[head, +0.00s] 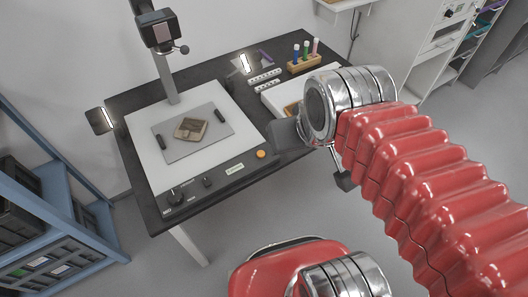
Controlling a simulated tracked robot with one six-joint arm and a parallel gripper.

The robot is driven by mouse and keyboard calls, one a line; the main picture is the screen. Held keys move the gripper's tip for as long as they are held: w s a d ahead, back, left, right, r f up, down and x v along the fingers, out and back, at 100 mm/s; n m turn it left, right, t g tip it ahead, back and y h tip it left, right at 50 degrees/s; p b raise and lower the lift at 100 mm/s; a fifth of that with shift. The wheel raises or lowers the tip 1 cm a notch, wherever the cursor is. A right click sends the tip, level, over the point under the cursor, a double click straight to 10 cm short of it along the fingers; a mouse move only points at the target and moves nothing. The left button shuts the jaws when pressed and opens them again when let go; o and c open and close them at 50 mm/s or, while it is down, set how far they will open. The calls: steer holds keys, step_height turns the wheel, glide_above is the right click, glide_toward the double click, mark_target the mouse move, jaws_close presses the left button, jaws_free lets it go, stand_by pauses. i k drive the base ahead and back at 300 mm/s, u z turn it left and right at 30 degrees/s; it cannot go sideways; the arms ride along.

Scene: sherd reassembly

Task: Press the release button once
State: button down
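An orange round button (261,154) sits at the right end of the front control panel of a white copy-stand base (150,170). It is the only coloured button on that panel; its label is not legible. My gripper (314,157) is to the right of the button, beyond the silver wrist, apart from it in the picture. A dark grey part shows left of the wrist and a small black part below it. The wrist hides most of the gripper, so its opening is not clear.
Black knobs (174,196) sit at the panel's left. A grey plate (168,146) on the base bears a brown sherd (190,129) between black clamps. A camera column (166,75) rises behind. A tube rack (304,64) and a white tray (272,99) lie right on the black table (142,198).

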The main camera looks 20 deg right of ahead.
mark_target(261, 153)
steer(key=z, duration=0.75)
steer(key=k, duration=0.9)
steer(key=u, duration=1.2)
steer(key=i, duration=1)
steer(key=u, duration=0.05)
